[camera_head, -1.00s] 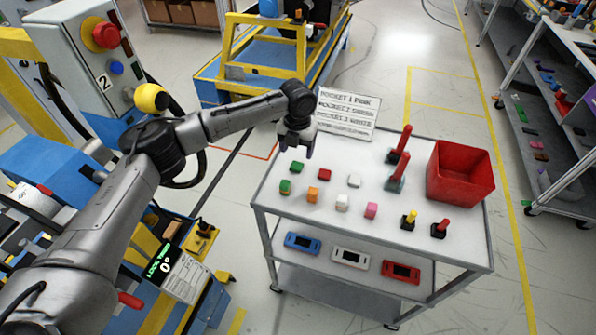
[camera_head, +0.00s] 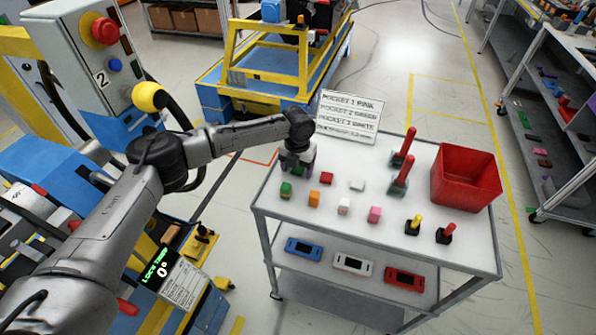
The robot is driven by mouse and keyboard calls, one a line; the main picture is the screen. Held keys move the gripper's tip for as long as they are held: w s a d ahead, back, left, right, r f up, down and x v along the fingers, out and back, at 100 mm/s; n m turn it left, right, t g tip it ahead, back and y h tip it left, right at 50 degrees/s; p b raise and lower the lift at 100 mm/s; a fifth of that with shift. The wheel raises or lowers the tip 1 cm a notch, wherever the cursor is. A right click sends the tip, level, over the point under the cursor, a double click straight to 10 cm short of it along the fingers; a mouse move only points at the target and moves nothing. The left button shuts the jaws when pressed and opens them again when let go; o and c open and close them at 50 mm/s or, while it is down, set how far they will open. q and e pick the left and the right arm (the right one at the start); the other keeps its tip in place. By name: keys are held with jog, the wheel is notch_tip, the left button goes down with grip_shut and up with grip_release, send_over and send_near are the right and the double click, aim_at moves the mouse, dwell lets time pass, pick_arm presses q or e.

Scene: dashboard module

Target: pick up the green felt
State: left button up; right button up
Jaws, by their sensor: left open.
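A small green block-like piece (camera_head: 286,190) stands on the white top of the cart (camera_head: 330,225), at its left side. My left gripper (camera_head: 298,171) is open, pointing down low over the cart top, just behind this piece. It covers the spot where a second, flatter green piece lay in the back row; that piece is mostly hidden now. I cannot tell which of the two is the green felt, nor whether the fingers touch anything. My right gripper is not in view.
Beside the gripper are red (camera_head: 326,178), white (camera_head: 357,185), orange (camera_head: 314,198) and pink (camera_head: 374,214) pieces. Red-handled tools (camera_head: 402,170) and a red bin (camera_head: 465,176) stand to the right. A sign (camera_head: 348,117) stands at the back edge.

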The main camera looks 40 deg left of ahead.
pick_arm(q)
jog(key=c, duration=1)
